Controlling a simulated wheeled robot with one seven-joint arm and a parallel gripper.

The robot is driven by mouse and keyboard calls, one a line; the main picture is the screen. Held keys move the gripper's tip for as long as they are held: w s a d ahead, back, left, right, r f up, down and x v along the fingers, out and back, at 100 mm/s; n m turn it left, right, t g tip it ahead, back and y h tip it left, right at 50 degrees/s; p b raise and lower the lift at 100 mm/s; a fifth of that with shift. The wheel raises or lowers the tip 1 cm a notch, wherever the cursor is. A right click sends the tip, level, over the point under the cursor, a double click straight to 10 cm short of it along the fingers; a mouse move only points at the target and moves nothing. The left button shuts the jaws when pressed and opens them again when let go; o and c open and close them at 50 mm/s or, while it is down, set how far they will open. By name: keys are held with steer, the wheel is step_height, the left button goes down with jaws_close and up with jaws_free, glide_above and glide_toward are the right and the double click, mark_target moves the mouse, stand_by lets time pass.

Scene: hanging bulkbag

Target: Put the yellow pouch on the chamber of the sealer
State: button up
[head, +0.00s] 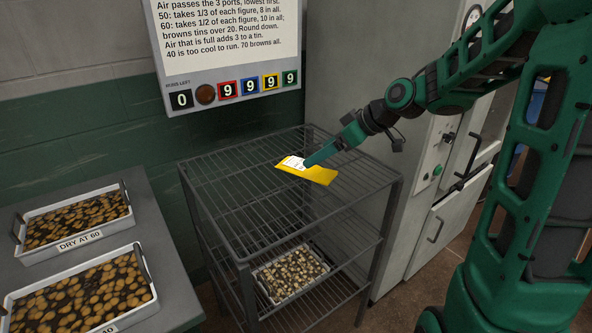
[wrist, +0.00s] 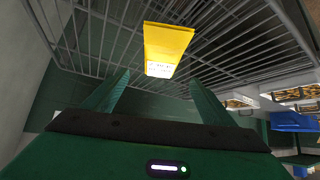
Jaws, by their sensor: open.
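The yellow pouch (head: 308,171) with a white label lies flat on the top wire shelf of the rack. It also shows in the wrist view (wrist: 168,45), beyond and between my fingertips, with its label end toward me. My gripper (head: 318,157) is at the pouch's back edge in the head view. In the wrist view my gripper (wrist: 160,85) has its two green fingers spread apart with nothing between them. Whether a finger touches the pouch cannot be told. I cannot make out a sealer or its chamber in either view.
The wire rack (head: 235,205) has a tray of pale pieces (head: 290,273) on a lower shelf. Two labelled trays (head: 75,222) stand on a grey table at left. A sign board (head: 228,50) hangs behind. A grey cabinet (head: 425,210) stands close at right. The top shelf is otherwise bare.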

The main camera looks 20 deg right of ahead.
mark_target(302, 165)
steer(key=shift+x, duration=4.25)
steer(key=c, duration=1.2)
steer(key=shift+c, duration=0.5)
steer(key=shift+r, duration=0.1)
